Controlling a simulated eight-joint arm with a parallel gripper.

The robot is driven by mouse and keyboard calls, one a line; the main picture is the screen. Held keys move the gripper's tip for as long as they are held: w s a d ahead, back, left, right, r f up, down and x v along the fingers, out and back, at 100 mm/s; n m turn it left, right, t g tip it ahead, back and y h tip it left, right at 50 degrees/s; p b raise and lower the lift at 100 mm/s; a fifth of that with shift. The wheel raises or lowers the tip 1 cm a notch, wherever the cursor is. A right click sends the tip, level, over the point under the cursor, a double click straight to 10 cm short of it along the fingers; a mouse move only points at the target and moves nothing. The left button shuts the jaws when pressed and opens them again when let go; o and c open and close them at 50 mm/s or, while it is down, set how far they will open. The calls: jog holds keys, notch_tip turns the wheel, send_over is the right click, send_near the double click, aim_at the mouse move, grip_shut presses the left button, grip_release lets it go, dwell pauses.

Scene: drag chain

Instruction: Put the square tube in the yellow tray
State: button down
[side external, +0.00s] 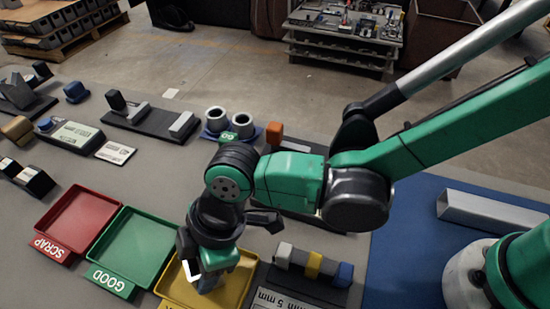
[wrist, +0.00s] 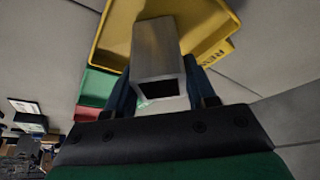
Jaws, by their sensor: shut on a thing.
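My gripper (side external: 208,272) points down over the yellow tray (side external: 243,277) in the side view. In the wrist view my gripper (wrist: 162,95) is shut on a grey metal square tube (wrist: 157,50), with a dark finger on each side. The tube's hollow near end faces the wrist camera, and its far end overlaps the yellow tray (wrist: 108,38). I cannot tell whether the tube touches the tray floor. In the side view only a bright bit of the held tube (side external: 187,270) shows; my gripper hides the rest.
The green GOOD tray (side external: 135,245) and red SCRAP tray (side external: 80,220) stand left of the yellow one. A block holder (side external: 312,265) sits close on its right. Another grey square tube (side external: 490,212) lies on the blue mat (side external: 410,215) at far right.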

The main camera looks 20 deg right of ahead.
jog(key=shift+c, duration=1.4)
grip_release()
jog(key=shift+f, duration=0.1)
